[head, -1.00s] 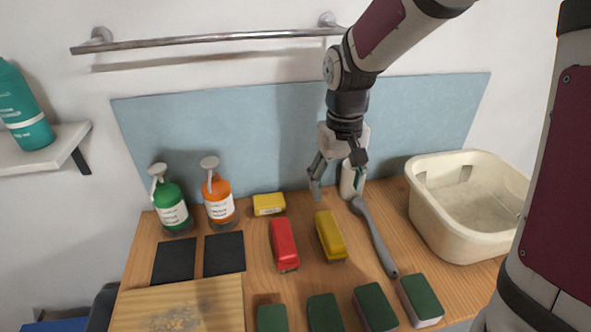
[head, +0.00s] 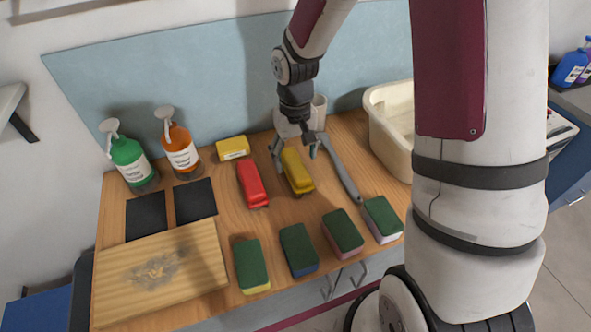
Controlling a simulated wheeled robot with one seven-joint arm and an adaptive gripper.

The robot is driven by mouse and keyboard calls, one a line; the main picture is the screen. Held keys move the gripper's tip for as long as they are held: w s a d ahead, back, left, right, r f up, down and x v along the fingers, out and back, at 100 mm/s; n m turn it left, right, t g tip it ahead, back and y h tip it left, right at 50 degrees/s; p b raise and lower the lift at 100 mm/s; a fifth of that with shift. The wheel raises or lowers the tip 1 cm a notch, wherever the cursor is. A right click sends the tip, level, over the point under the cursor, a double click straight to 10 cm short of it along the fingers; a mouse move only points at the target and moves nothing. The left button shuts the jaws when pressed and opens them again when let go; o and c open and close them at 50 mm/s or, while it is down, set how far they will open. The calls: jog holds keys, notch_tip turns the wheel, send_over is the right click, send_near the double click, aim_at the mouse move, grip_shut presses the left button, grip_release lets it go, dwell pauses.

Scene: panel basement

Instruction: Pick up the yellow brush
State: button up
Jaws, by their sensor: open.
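The yellow brush (head: 298,172) lies on the wooden counter, just right of the red brush (head: 252,183). My gripper (head: 294,150) is open and low over the far end of the yellow brush, with one finger on its left side and the other on its right. I cannot tell whether the fingers touch the brush. The brush's far end is partly hidden by my gripper.
A grey-handled brush (head: 342,168) lies close on the right, with a white cup (head: 319,112) behind. A yellow box (head: 233,148) stands to the left. Several sponges (head: 299,250) line the front. A cream basin (head: 388,135) is at right, partly behind my body.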

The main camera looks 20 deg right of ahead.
aim_at(295, 163)
jog(key=shift+f, duration=1.75)
jog(key=c, duration=1.3)
jog(key=shift+c, duration=0.2)
notch_tip(295, 163, up, 10)
jog(key=shift+r, duration=0.1)
